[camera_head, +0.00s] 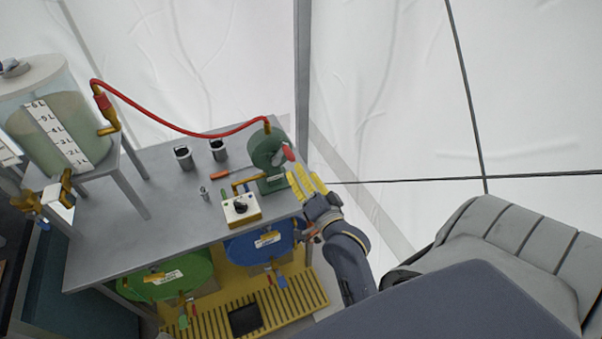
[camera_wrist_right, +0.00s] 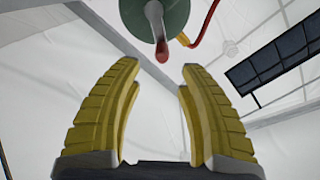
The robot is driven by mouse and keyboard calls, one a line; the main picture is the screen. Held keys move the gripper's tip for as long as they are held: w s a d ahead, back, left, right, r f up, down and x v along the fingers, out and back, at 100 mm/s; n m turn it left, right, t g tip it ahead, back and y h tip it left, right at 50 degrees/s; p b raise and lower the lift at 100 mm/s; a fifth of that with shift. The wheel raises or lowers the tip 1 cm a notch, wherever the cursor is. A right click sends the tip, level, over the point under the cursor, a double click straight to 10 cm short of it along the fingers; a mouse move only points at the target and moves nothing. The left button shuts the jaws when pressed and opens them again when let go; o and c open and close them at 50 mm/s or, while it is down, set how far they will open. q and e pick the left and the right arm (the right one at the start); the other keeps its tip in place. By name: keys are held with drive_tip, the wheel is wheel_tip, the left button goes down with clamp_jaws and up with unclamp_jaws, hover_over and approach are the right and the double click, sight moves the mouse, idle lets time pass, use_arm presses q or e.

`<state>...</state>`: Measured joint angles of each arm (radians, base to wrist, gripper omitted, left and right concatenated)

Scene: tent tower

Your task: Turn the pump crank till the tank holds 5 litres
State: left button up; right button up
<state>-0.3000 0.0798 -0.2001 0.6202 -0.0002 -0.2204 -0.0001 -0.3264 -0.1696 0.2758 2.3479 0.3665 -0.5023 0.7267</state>
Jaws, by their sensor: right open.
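The green pump (camera_head: 264,150) stands at the right end of the grey table. Its crank has a red handle (camera_head: 288,152), pointing toward the right. My right gripper (camera_head: 306,183) is open just below the handle and apart from it. In the right wrist view the red handle (camera_wrist_right: 162,50) shows ahead between the open yellow fingers, with the pump (camera_wrist_right: 160,14) behind it. The clear tank (camera_head: 42,120) stands at the left, with a litre scale and grey-green liquid. The liquid reaches the upper marks; I cannot read the exact level. My left gripper is not in view.
A red hose (camera_head: 180,128) links pump and tank. A control box (camera_head: 240,208) with a black knob, two dark cups (camera_head: 183,157) and a screwdriver (camera_head: 220,175) are on the table. Green (camera_head: 170,278) and blue (camera_head: 258,244) drums are below. The grey table (camera_head: 165,220) has bare space mid-left.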

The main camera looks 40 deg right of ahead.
drive_tip(key=shift+f+n, duration=0.2)
drive_tip(key=shift+n, duration=0.2)
drive_tip(key=c, duration=0.4)
drive_tip(key=shift+s+f+n+y, duration=0.15)
drive_tip(key=shift+n+y, duration=0.25)
drive_tip(key=shift+n, duration=0.2)
drive_tip(key=shift+c, duration=1.2)
drive_tip(key=shift+d+n, duration=0.1)
drive_tip(key=shift+n, duration=0.7)
clamp_jaws()
drive_tip(key=a+r+n+t+y, duration=0.3)
drive_tip(key=a+r+n, duration=0.1)
drive_tip(key=n, duration=1.4)
drive_tip(key=r+x, duration=0.1)
drive_tip(key=x, duration=0.9)
drive_tip(key=shift+s+d+f, duration=0.35)
drive_tip(key=shift+d+f, duration=0.35)
drive_tip(key=shift+f, duration=0.2)
drive_tip(key=shift+s+d+f, duration=0.35)
drive_tip(key=shift+d+f, duration=0.3)
drive_tip(key=shift+f, duration=0.2)
